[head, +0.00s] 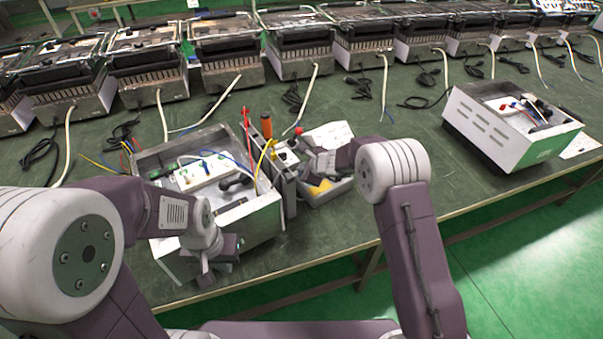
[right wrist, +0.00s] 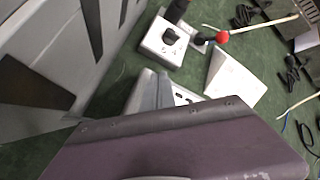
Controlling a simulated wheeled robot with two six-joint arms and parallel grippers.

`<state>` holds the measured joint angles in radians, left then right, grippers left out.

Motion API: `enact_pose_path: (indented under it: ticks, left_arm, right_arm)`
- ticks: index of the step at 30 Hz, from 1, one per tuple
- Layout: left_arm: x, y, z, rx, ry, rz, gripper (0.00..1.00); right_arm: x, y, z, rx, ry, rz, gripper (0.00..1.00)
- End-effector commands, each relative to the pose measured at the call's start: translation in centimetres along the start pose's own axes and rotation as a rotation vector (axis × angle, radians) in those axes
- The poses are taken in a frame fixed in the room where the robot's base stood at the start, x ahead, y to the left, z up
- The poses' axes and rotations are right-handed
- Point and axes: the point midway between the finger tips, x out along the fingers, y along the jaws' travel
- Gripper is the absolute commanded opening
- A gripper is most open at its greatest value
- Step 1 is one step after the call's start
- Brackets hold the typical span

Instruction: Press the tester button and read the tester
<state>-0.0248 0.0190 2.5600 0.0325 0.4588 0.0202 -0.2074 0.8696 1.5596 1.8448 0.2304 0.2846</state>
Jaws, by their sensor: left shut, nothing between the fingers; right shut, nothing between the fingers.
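A small white unit with yellow and red parts (head: 281,149) stands right of the open metal housing, partly hidden by my right gripper; I cannot tell for certain whether it is the tester. In the right wrist view my own purple link covers the lower part. My left gripper (head: 222,270) is shut and empty at the front of the housing.
The open metal housing (head: 262,222) holds a white block and wires. An orange-handled tool (head: 266,125) stands beside it. A grey bin (head: 334,190) holds something yellow. A white appliance (head: 497,140) stands right.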

Motion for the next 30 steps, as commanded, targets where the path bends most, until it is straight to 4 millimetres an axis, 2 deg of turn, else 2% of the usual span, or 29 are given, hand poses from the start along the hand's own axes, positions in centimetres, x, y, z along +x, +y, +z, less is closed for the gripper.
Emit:
enact_pose_path:
  ticks: [16,30]
  left_arm:
    - [0.3,0.0,0.0,0.000,0.000,0.000,0.00]
    - [-1.1,0.0,-0.1,0.000,0.000,0.000,0.00]
  right_arm:
    - [0.2,0.2,-0.2,0.000,0.001,0.001,0.00]
    - [-1.1,-0.8,0.7,0.000,0.001,0.001,0.00]
